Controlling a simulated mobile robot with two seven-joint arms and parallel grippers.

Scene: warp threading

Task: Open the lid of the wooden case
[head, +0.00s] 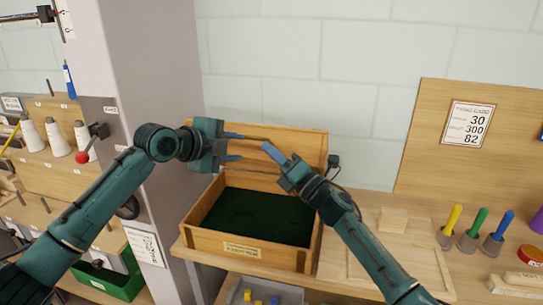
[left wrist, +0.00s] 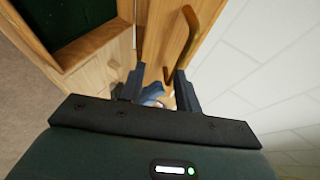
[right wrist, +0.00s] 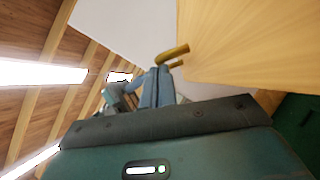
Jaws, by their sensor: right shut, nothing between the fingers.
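The wooden case (head: 305,240) stands on the bench with its lid (head: 305,143) raised at the back, showing the dark green inside (head: 250,215). In the left wrist view the lid (left wrist: 158,35) carries a bar-like handle (left wrist: 188,45); the right wrist view shows the handle (right wrist: 172,54) too. My left gripper (head: 241,147) is open in front of the lid, its fingers apart near the handle; contact cannot be told. My right gripper (head: 268,147) is shut and empty, its blue-grey fingertips near the handle's right end and above the case.
A grey column (head: 150,70) stands left of the case. To the right are a small wood block (head: 392,220), a wooden tray (head: 370,262) and coloured pegs (head: 492,240). A card board (head: 425,150) rises behind them. Cones (head: 58,138) stand on the left shelf.

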